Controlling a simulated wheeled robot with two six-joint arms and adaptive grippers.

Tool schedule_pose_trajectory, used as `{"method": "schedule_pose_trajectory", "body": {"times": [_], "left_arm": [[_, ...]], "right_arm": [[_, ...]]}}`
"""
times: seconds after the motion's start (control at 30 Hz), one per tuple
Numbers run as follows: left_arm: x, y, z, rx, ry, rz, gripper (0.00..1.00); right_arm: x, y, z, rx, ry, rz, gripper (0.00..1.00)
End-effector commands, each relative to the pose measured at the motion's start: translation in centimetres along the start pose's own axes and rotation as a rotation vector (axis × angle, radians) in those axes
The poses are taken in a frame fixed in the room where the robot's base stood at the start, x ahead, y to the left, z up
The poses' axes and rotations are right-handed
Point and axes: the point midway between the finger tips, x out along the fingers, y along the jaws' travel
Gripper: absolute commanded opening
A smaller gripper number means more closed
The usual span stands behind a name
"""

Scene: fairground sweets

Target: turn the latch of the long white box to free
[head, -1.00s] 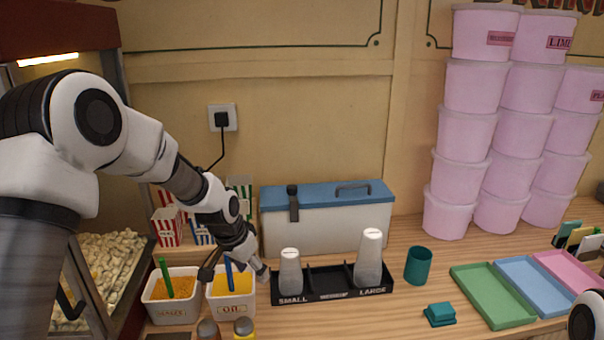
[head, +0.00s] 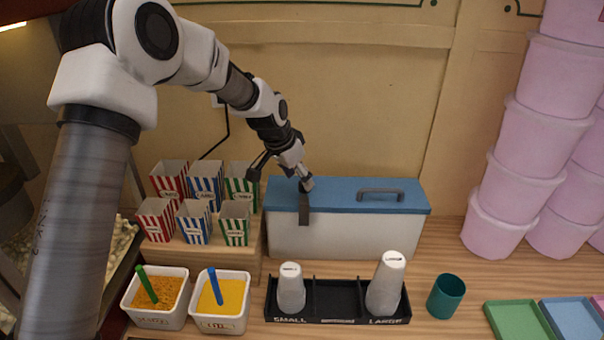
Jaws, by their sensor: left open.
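The long white box (head: 360,236) has a blue lid (head: 340,196) with a grey handle (head: 380,192) and stands against the back wall. Its dark grey latch (head: 304,210) hangs upright over the front near the left end. My left gripper (head: 281,180) is open above the box's left end. One finger overlaps the top of the latch in the picture; I cannot tell whether it touches. The other finger is to the left, by the green striped cartons. The latch's top is partly hidden by that finger. My right gripper is not in view.
Striped cartons (head: 194,222) stand on a wooden step close left of the box. In front are two tubs (head: 221,321) with scoops and a black cup holder (head: 336,317) with two cup stacks. A teal cup (head: 446,297) and pink buckets (head: 532,150) are to the right.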

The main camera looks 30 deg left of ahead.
Motion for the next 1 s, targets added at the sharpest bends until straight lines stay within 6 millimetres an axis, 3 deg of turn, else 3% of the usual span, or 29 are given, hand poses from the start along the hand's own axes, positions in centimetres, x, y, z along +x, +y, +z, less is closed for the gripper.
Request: {"method": "schedule_pose_trajectory", "body": {"times": [0.13, 0.37, 0.4, 0.57, 1.0], "left_arm": [[1.8, 0.0, -0.1, 0.0, 0.0, -0.001, 0.59], [2.2, 0.0, 0.0, 0.001, 0.001, -0.001, 0.59], [2.2, 0.0, 0.0, 0.001, 0.001, -0.001, 0.56], [2.2, 0.0, 0.0, 0.0, 0.0, -0.001, 0.0], [2.2, 0.1, 0.0, -0.038, -0.001, -0.016, 0.0]], "right_arm": [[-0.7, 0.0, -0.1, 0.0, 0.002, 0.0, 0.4], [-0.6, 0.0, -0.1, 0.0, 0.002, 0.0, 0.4], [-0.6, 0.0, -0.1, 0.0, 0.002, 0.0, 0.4], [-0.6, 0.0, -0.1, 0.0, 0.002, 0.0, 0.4], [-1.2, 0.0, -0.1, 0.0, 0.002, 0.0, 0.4]]}}
